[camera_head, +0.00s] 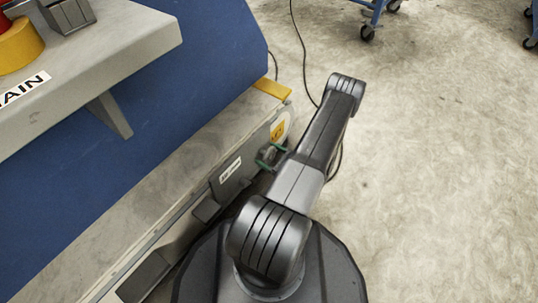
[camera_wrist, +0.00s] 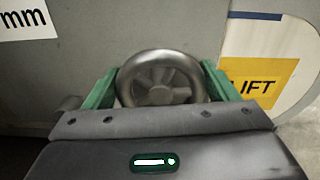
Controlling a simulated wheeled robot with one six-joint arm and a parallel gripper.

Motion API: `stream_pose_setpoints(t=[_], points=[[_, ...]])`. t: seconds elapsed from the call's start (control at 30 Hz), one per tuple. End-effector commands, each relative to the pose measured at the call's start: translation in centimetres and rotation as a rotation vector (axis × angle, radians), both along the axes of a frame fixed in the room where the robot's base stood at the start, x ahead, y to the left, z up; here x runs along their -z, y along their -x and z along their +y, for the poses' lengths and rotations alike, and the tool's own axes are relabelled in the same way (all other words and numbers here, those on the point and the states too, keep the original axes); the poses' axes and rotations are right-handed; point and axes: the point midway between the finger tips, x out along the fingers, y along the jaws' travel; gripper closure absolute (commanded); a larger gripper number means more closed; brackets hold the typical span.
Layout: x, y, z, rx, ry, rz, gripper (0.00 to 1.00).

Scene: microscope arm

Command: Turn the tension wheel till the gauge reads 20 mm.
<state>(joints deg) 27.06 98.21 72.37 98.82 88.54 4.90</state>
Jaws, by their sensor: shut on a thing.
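The tension wheel (camera_wrist: 158,84) is a grey, round handwheel with several spokes, on the side panel of the machine. In the wrist view my gripper (camera_wrist: 158,72) has one green finger at each side of its rim and is shut on it. In the head view the green fingers of my gripper (camera_head: 269,155) show at the machine's side, and the wheel there is mostly hidden by my arm. A white label (camera_wrist: 27,19) ending in "mm" is cut off at the upper left of the wrist view. No gauge reading can be made out.
A yellow label (camera_wrist: 258,77) ending in "IFT" is right of the wheel. In the head view the machine has a blue panel (camera_head: 190,60) and a grey shelf (camera_head: 110,55) at upper left. Concrete floor (camera_head: 440,170) is open at right, with a dark cable (camera_head: 297,40) across it.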

Motion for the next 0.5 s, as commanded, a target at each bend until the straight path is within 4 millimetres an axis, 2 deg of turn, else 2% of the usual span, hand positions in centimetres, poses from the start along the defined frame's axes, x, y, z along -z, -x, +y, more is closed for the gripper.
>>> stream_pose_setpoints(t=[0.5], points=[[0.16, 0.37, 0.24, 0.000, 0.263, -0.362, 0.43]])
